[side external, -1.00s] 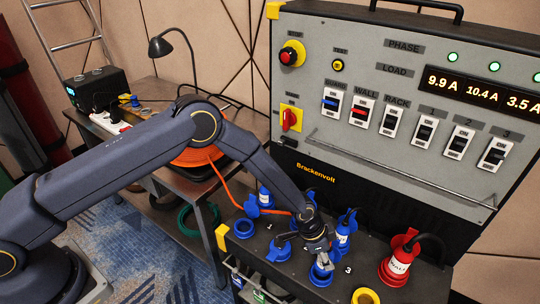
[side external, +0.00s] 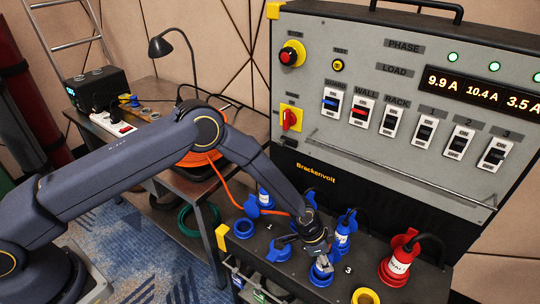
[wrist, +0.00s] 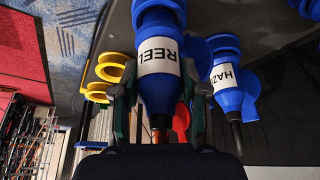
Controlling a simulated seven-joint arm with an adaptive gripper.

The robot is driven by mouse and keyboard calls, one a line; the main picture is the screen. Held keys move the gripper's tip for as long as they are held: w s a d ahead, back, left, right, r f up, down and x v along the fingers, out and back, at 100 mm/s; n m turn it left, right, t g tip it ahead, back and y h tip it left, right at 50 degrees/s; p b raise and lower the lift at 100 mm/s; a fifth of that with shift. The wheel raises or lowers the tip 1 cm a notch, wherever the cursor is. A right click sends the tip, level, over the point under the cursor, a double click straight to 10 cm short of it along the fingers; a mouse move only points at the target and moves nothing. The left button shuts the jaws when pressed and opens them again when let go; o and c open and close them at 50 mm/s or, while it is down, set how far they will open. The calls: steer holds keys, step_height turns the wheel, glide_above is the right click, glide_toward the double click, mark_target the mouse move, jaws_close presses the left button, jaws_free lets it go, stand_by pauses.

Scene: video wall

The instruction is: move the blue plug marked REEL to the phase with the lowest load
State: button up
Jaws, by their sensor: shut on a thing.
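The blue plug marked REEL (wrist: 158,65) is between my gripper's fingers (wrist: 160,105) in the wrist view, its white label facing the camera. My gripper (side external: 322,260) is shut on it over the front of the socket panel. In the side view the gripper mostly hides the plug, above a blue socket (side external: 320,277) beside the mark 3. I cannot tell whether the plug is seated in it. Another blue socket (side external: 279,251) sits to its left. The load display (side external: 482,95) reads 9.9 A, 10.4 A and 3.5 A.
A blue plug marked HAZE (wrist: 226,80) stands close beside my gripper. Another blue plug (side external: 264,198) stands at the panel's left, and a red plug (side external: 400,260) at its right. An orange cable (side external: 228,190) runs from the reel (side external: 196,160) towards the panel.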

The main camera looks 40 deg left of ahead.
steer(key=shift+f, duration=0.95)
steer(key=o, duration=1.4)
steer(key=shift+c, duration=0.2)
steer(key=o, duration=0.4)
steer(key=shift+w, duration=0.1)
steer(key=shift+r, duration=0.1)
steer(key=shift+r, duration=2.95)
